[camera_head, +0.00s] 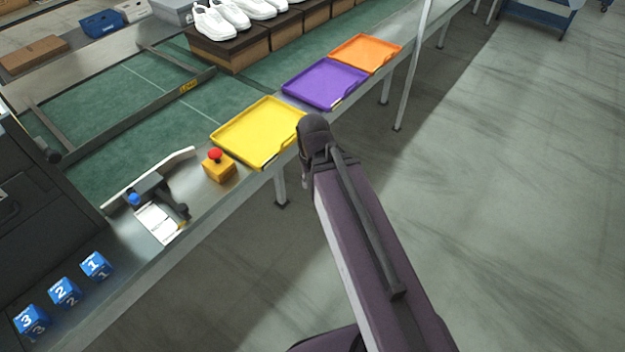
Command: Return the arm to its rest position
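Yellow (258,132), purple (325,84) and orange (365,53) trays line the bench edge. A red-topped yellow button box (218,165), a small dark fixture (152,189) and numbered blue cubes (65,292) are nearer. White shoes (213,20) stand on boxes behind.

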